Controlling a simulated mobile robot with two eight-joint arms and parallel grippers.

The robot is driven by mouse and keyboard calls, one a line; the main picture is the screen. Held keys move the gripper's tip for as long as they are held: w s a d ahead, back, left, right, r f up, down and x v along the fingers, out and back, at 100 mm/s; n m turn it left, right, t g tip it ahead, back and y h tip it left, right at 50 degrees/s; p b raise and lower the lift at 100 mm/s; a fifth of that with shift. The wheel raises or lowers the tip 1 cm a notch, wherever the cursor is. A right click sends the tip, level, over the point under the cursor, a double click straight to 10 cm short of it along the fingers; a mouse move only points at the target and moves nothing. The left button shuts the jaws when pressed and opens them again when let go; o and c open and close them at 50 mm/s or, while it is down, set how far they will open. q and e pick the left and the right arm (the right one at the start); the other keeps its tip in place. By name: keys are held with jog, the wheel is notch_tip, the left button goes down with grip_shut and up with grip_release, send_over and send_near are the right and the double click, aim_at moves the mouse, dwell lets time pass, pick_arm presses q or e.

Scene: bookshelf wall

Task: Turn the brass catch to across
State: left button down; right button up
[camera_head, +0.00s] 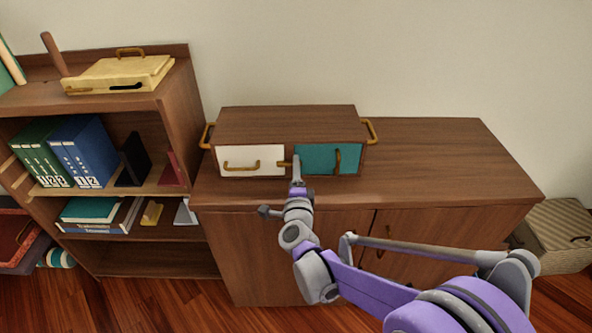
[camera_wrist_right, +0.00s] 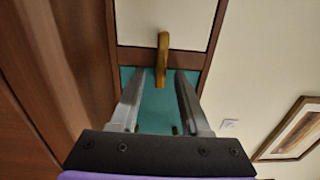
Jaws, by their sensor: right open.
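A wooden box on the cabinet top has a white front panel (camera_head: 232,156) on the left and a teal front panel (camera_head: 318,159) on the right. The brass catch (camera_head: 284,163) sits at the divider between them. In the right wrist view the brass catch (camera_wrist_right: 163,58) lies lengthwise across the divider, reaching from the white panel over the teal one. My right gripper (camera_head: 296,163) is in front of the box at the catch. Its open fingers (camera_wrist_right: 160,80) stand either side of the catch's end, with a gap visible on both sides. My left gripper is out of view.
Brass side handles (camera_head: 370,131) stick out from the box ends. The cabinet top (camera_head: 440,160) is clear to the right. A bookshelf (camera_head: 178,125) stands at left, a woven box (camera_head: 560,235) at right.

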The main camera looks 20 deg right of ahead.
jog(key=shift+s, duration=0.1)
jog(key=v, duration=1)
jog(key=shift+s+p, duration=0.3)
jog(key=shift+p, duration=0.05)
jog(key=shift+a, duration=0.1)
